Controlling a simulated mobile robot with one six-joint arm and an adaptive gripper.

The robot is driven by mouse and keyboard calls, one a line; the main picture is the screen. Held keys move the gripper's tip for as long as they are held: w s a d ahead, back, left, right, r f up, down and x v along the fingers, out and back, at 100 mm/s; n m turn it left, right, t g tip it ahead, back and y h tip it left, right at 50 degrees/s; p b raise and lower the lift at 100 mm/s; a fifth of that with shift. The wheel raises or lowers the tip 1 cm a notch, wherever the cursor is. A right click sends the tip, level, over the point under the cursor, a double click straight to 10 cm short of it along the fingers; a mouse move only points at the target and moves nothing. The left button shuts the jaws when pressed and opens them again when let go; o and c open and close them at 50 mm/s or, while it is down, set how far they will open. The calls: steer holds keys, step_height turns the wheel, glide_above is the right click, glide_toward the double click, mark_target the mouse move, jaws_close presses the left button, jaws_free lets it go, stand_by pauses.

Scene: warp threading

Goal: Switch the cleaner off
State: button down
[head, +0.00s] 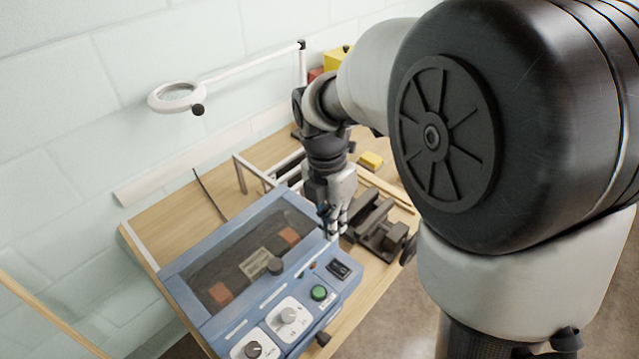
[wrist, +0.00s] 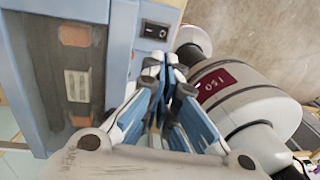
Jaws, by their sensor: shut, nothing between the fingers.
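The cleaner is a blue box (head: 178,290) on the wooden bench in the head view, with a dark window in its lid; it also fills the left of the wrist view (wrist: 118,60). A black rocker switch (head: 339,270) sits on the panel's far right end, and shows at the top of the wrist view (wrist: 155,32). Which way the rocker is tipped is too small to tell. My gripper (head: 333,232) is shut and empty, pointing down close behind the switch. In the wrist view its fingertips (wrist: 165,68) appear just below the switch, apart from it.
A green button (head: 319,293) and knobs (head: 288,315) sit beside the switch. A dark vise-like fixture (head: 382,228) stands right of my gripper. A magnifier lamp (head: 177,97) hangs over the bench at the wall. A yellow block (head: 371,160) lies farther back.

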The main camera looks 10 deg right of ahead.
mark_target(339, 274)
steer(key=f+b, duration=0.1)
steer(key=f, duration=0.3)
steer(key=s+f+b, duration=0.1)
steer(key=f+b, duration=0.1)
steer(key=f, duration=0.3)
steer(key=d+f+b, duration=0.1)
steer(key=f+b, duration=0.1)
steer(key=f, duration=0.2)
steer(key=shift+s+d+f, duration=0.1)
steer(key=shift+s+f, duration=0.1)
steer(key=shift+s, duration=0.1)
steer(key=shift+f, duration=0.1)
